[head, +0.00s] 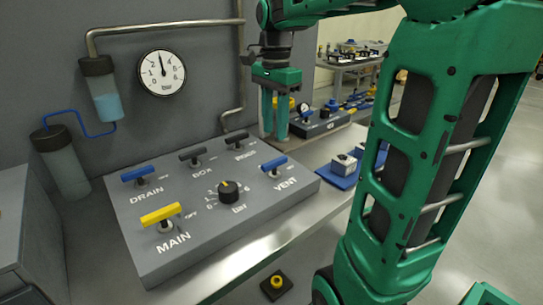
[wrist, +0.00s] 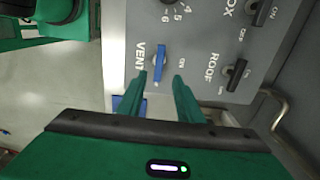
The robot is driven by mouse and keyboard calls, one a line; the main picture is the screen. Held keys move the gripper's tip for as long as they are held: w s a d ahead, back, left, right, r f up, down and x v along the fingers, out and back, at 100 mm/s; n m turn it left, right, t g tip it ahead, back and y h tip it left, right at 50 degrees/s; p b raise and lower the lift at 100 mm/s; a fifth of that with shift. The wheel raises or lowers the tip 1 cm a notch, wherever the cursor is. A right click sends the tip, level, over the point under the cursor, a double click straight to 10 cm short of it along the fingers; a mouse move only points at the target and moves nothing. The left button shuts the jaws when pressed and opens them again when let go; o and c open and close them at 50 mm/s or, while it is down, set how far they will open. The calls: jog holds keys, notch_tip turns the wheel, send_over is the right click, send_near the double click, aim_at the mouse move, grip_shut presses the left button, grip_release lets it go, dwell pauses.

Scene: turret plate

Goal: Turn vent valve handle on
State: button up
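The vent valve handle is a blue bar (head: 274,164) on a dark stem, at the right side of the grey sloped panel (head: 230,215), above the white word VENT. In the wrist view the blue handle (wrist: 159,62) lies lengthwise up the picture beside VENT. My gripper (head: 275,137) points down near the panel's back right, with its green fingers apart and nothing held. In the wrist view my gripper's tips (wrist: 160,77) lie on either side of the handle's near end, with gaps both sides. The head view shows them apart from it. The small label by the handle is hard to read.
The panel also bears a blue DRAIN handle (head: 138,173), a yellow MAIN handle (head: 160,213), black handles (head: 192,154) at the back and a black bar knob (head: 228,191). A pipe (head: 240,95) runs down the wall behind. A blue mat (head: 350,172) with small blocks lies right.

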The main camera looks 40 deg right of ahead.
aim_at(274, 161)
notch_tip(274, 161, down, 9)
jog(key=shift+f, duration=0.15)
dwell(0.4)
grip_shut()
